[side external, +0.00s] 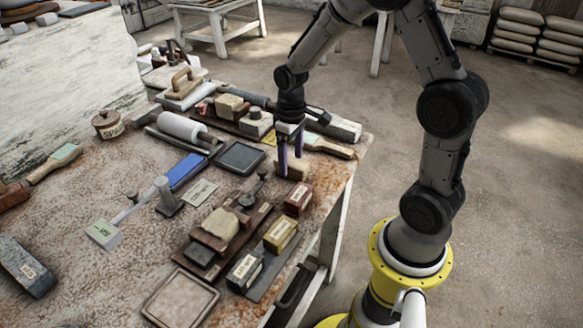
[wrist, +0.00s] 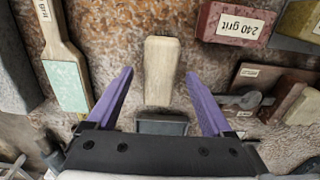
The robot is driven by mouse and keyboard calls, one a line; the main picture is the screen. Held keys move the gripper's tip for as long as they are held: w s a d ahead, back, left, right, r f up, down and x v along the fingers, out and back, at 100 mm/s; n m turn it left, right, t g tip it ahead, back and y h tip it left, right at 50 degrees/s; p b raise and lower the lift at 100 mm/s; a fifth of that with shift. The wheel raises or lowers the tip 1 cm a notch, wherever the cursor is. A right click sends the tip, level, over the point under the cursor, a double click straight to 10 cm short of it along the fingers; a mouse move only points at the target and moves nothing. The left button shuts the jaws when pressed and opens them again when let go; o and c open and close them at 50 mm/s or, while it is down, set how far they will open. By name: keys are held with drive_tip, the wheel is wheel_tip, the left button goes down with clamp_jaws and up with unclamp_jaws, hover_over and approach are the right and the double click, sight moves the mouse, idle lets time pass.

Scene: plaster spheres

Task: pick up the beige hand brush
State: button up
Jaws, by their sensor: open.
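The beige hand brush, as I take it, is the pale tapered block (side external: 293,170) lying on the table near its right edge, below my gripper. In the wrist view this beige block (wrist: 160,72) lies between my two purple fingers, with a gap on each side. My gripper (side external: 290,164) points down and is open and empty; its fingertips also show in the wrist view (wrist: 159,73). I cannot tell how far the fingertips reach down beside the block. A dark piece (wrist: 161,125) shows below the block's near end; whether it belongs to the brush is unclear.
A wooden-handled tool with a green pad (wrist: 66,85) lies left of the fingers in the wrist view. A red block labelled 240 grit (wrist: 234,24) lies at upper right. A black-framed tray (side external: 240,157) and a white roller (side external: 182,128) lie nearby. The table is crowded.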

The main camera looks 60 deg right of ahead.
drive_tip(key=shift+f, duration=0.85)
drive_tip(key=shift+c, duration=0.2)
clamp_jaws()
